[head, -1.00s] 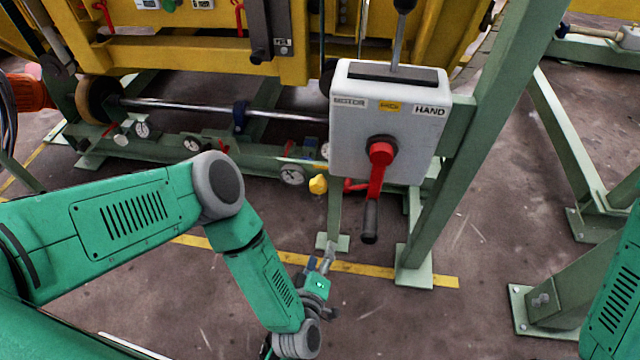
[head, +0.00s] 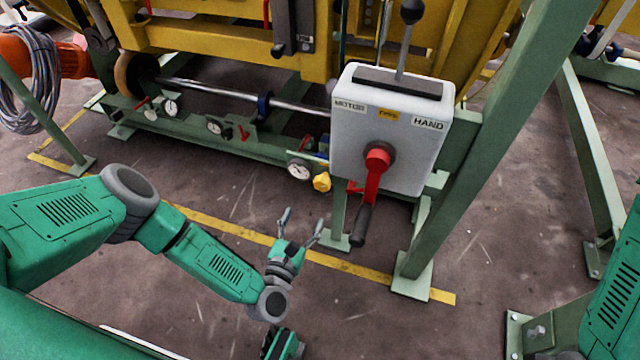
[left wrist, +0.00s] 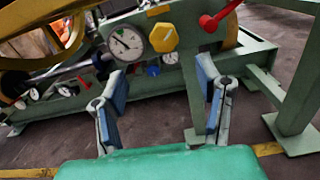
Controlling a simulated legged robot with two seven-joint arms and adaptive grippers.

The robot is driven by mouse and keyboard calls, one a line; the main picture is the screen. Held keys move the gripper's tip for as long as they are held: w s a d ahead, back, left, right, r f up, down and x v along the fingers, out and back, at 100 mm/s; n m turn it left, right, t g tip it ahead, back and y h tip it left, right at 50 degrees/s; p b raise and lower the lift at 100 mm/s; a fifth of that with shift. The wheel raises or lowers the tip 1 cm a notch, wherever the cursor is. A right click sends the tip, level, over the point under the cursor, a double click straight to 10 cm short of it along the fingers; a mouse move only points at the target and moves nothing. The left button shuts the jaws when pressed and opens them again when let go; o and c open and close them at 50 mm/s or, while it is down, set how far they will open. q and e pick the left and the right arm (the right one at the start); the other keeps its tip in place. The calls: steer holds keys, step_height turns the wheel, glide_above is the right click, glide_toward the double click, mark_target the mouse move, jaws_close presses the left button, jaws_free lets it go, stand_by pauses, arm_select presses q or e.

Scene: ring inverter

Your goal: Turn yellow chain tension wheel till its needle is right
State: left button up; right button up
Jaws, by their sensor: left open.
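The yellow chain tension wheel (head: 321,182) is a small knob low on the green frame, just left of the post under the grey box. A round white gauge (head: 299,169) sits directly to its left. In the left wrist view the yellow wheel (left wrist: 164,37) and the gauge with a dark needle (left wrist: 126,43) show larger, above and between the fingers. My left gripper (head: 300,226) is open and empty, below the wheel in the head view and apart from it. In the left wrist view its blue-padded fingers (left wrist: 162,105) stand wide apart. My right gripper is out of view.
The grey box (head: 391,130) with a red crank handle (head: 372,195) hangs right of the wheel. A green post (head: 338,215) stands beneath it. More gauges (head: 170,107) with red handles line the frame to the left. The floor before the frame is clear.

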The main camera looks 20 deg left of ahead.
mark_target(321, 186)
arm_select(q)
steer(key=w+b, duration=0.1)
steer(key=w, duration=0.2)
steer(key=w+b, duration=0.1)
steer(key=w, duration=0.3)
steer(key=w+d+b, duration=0.1)
steer(key=w, duration=0.3)
steer(key=shift+w+a, duration=0.1)
steer(key=shift+w, duration=0.4)
steer(key=c, duration=1.1)
